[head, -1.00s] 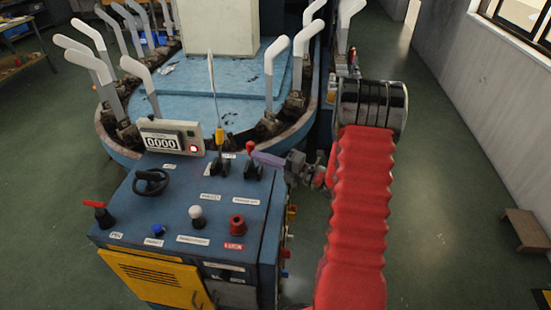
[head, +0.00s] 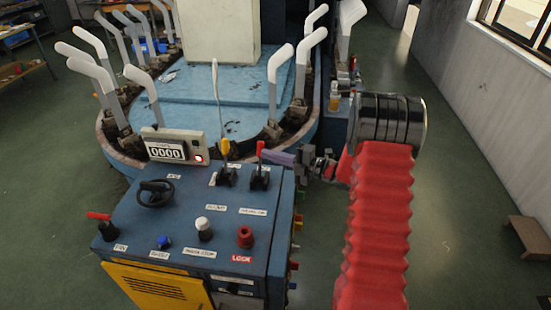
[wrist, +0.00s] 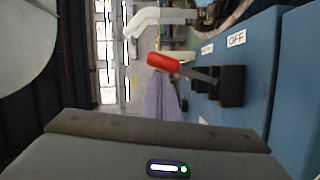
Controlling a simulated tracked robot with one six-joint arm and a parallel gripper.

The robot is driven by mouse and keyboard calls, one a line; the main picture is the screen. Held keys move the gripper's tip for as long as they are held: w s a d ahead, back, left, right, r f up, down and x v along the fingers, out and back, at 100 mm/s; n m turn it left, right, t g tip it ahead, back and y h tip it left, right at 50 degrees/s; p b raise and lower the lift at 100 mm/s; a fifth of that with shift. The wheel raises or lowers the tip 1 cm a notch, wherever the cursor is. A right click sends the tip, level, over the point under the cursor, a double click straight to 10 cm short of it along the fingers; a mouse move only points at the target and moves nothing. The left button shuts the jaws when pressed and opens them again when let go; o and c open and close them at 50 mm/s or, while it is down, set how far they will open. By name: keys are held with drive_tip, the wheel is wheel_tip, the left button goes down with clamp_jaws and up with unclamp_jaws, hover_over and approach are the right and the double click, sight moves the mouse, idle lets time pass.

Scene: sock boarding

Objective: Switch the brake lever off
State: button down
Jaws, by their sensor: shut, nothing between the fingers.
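A lever with a red handle (head: 260,150) stands on the blue console (head: 190,228). A yellow-handled lever (head: 225,148) stands just left of it. I cannot read which label is the brake's. In the wrist view the red handle (wrist: 163,63) sits on a metal rod from a black slotted base (wrist: 231,86), beside an OFF label (wrist: 236,39). My gripper (head: 282,158) is shut and empty, its purple fingers just right of the red handle. In the wrist view the fingers (wrist: 160,97) lie close below the handle. I cannot tell whether they touch.

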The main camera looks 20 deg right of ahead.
drive_tip(key=shift+w+d, duration=0.25)
drive_tip(key=shift+w, duration=0.1)
idle(0.3)
drive_tip(key=s+a+r+v, duration=0.1)
drive_tip(key=a+v, duration=0.1)
drive_tip(key=v, duration=1)
drive_tip(key=shift+s+d+r, duration=0.3)
drive_tip(key=shift+s, duration=0.35)
